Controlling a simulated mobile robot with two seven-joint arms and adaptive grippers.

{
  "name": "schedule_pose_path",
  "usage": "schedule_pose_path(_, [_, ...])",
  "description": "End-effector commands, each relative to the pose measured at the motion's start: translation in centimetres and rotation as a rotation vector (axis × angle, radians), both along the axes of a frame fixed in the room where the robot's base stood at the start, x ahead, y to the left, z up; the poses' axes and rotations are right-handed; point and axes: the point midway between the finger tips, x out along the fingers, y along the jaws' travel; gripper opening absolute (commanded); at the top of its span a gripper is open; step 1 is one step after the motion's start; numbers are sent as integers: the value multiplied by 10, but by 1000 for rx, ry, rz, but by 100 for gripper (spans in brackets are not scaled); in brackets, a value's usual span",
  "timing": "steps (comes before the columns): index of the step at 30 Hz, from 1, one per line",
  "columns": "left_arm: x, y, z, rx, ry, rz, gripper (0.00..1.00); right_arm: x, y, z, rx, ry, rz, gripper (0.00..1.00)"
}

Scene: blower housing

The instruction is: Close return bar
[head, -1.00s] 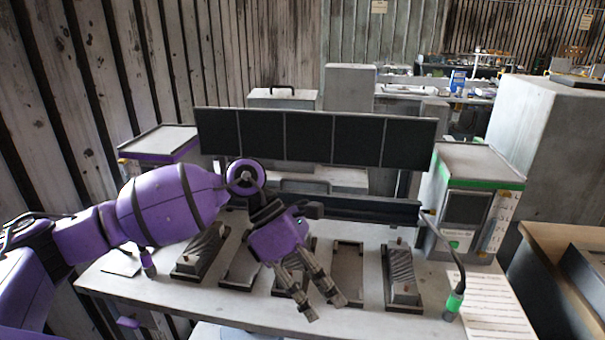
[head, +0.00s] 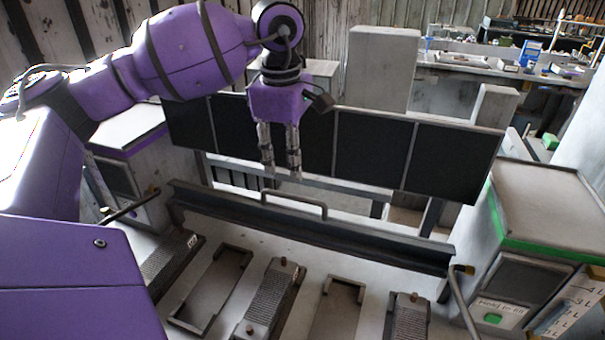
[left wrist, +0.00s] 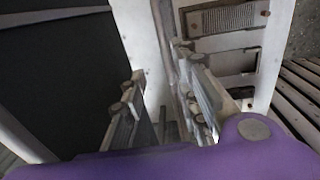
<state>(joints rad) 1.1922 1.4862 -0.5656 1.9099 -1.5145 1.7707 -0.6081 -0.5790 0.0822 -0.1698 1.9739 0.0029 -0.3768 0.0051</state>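The return bar (head: 350,240) is a long dark bar lying across the bench behind the row of blocks. A thin grey looped handle (head: 295,203) stands up from its middle. Thin side levers (head: 131,205) run at its ends. My left gripper (head: 282,172) points down in front of the dark panel, just above the handle in the picture; contact does not show. Its fingers are apart and nothing is seen between them. The left wrist view also shows the open fingers of the left gripper (left wrist: 163,112). My right gripper is not in view.
Ribbed blocks (head: 272,298) and empty frames (head: 212,287) stand in a row in front of the bar. A dark segmented panel (head: 370,150) rises behind it. A grey box with a green stripe (head: 540,215) stands at right, another box (head: 125,130) at left.

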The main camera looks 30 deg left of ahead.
Motion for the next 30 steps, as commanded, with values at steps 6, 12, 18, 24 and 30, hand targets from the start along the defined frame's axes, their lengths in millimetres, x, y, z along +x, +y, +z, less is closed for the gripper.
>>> schedule_pose_path(6, [1,0,-29,-1,4,0,29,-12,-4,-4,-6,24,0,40])
schedule_pose_path(12, [4,1,-59,-1,2,0,29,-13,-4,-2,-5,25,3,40])
schedule_pose_path(18, [5,1,-74,-1,1,0,29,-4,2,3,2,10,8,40])
schedule_pose_path(24, [5,1,-76,-1,1,0,29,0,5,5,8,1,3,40])
schedule_pose_path(30, [5,1,-76,-1,1,0,10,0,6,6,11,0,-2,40])
